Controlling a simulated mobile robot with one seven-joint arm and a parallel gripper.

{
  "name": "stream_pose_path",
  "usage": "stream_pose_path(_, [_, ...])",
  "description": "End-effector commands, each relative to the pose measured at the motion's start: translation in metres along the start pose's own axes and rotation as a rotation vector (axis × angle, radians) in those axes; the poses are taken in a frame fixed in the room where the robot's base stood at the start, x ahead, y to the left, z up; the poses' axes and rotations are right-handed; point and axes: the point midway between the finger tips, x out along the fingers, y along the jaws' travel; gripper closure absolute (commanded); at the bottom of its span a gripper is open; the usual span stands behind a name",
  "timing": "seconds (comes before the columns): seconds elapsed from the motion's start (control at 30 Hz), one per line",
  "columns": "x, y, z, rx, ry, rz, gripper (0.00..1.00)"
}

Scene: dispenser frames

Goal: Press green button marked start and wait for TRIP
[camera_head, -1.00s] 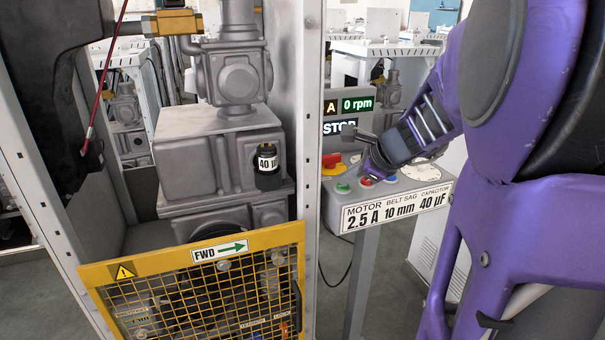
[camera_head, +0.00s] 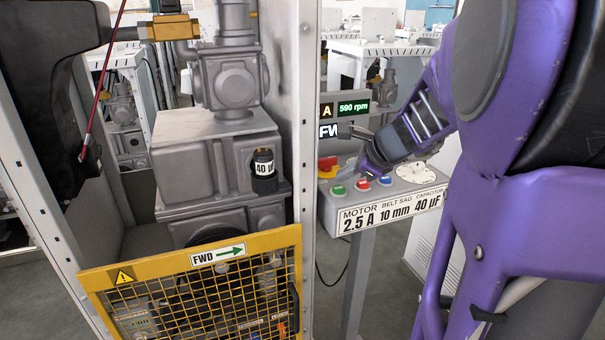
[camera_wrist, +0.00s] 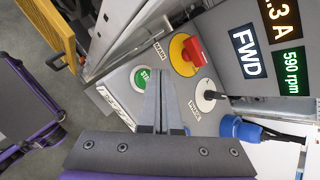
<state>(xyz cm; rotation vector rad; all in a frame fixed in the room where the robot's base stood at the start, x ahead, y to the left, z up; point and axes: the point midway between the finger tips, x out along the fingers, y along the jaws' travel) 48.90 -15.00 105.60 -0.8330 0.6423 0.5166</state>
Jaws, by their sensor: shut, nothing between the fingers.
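The green start button (camera_head: 339,191) sits at the left end of the control box's button row. It also shows in the wrist view (camera_wrist: 141,77), partly lettered "ST", just left of my fingertips. My gripper (camera_wrist: 162,82) is shut and empty; its fingers appear over the panel, and I cannot tell their exact height. In the head view my gripper (camera_head: 368,163) is above and behind the button row. The display (camera_head: 341,113) reads 590 rpm, with "FW" visible below. In the wrist view the display (camera_wrist: 258,48) shows "FWD", "590 rpm" and part of an amps reading.
A red button (camera_head: 363,184) and a blue button (camera_head: 385,180) sit right of the green one. A red-and-yellow switch (camera_wrist: 188,52) stands close to my fingers. A metal cabinet post (camera_head: 309,200) and a yellow guard (camera_head: 190,260) marked FWD stand left of the box.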

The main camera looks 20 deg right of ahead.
Motion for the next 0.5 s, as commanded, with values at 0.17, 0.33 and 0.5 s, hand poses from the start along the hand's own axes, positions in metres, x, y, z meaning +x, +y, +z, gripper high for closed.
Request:
stream_pose_path(0.17, [0.000, 0.000, 0.000, 0.000, 0.000, 0.000, 1.00])
stream_pose_path(0.33, [-0.005, -0.004, 0.004, -0.001, 0.000, 0.000, 1.00])
stream_pose_path(0.5, [-0.017, -0.013, 0.013, -0.001, -0.001, 0.000, 1.00])
